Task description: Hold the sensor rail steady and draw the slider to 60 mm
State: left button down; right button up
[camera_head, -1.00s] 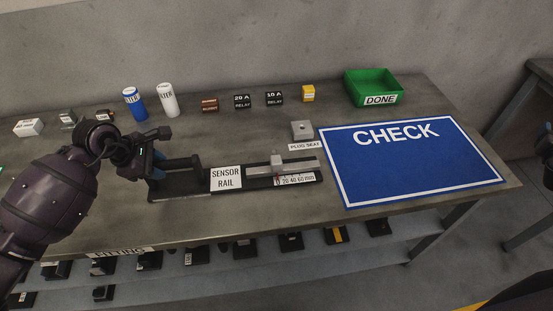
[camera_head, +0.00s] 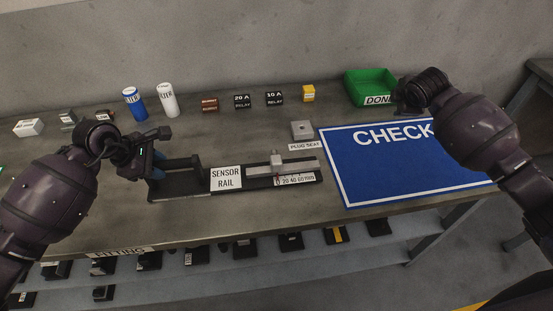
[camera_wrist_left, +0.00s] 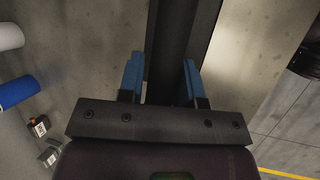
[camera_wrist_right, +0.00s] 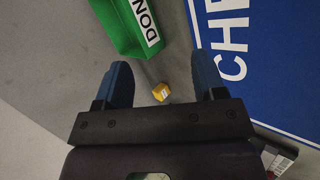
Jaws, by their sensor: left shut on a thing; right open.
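The sensor rail (camera_head: 190,188) is a dark bar with a "SENSOR RAIL" label, lying along the front of the bench. Its grey slider (camera_head: 277,163) sits on a light track over a scale marked 20, 40, 60 mm, with a small red mark near the scale's left end. My left gripper (camera_head: 160,165) is shut on the rail's dark handle at the left end; the left wrist view shows the dark bar (camera_wrist_left: 170,60) between its blue fingers (camera_wrist_left: 162,80). My right gripper (camera_wrist_right: 168,82) is open and empty, above the bench near the green bin, well away from the slider.
A blue CHECK mat (camera_head: 400,170) lies right of the rail. A green DONE bin (camera_head: 368,84) stands behind it. A plug seat (camera_head: 302,130), a yellow block (camera_head: 308,93), relays (camera_head: 242,101) and filters (camera_head: 167,99) stand along the back. Bare bench lies between them and the rail.

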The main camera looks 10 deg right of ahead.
jog(key=s+a+g+y, duration=0.2)
jog(key=a+g+y, duration=0.15)
jog(key=a, duration=1.25)
jog(key=n+g+y, duration=0.3)
jog(key=g+y, duration=0.1)
jog(key=g, duration=0.1)
send_near(278, 159)
jog(key=x, duration=1)
jog(key=shift+a+f, duration=0.2)
jog(key=shift+f, duration=0.1)
grip_shut()
jog(key=shift+d, duration=3.05)
grip_release()
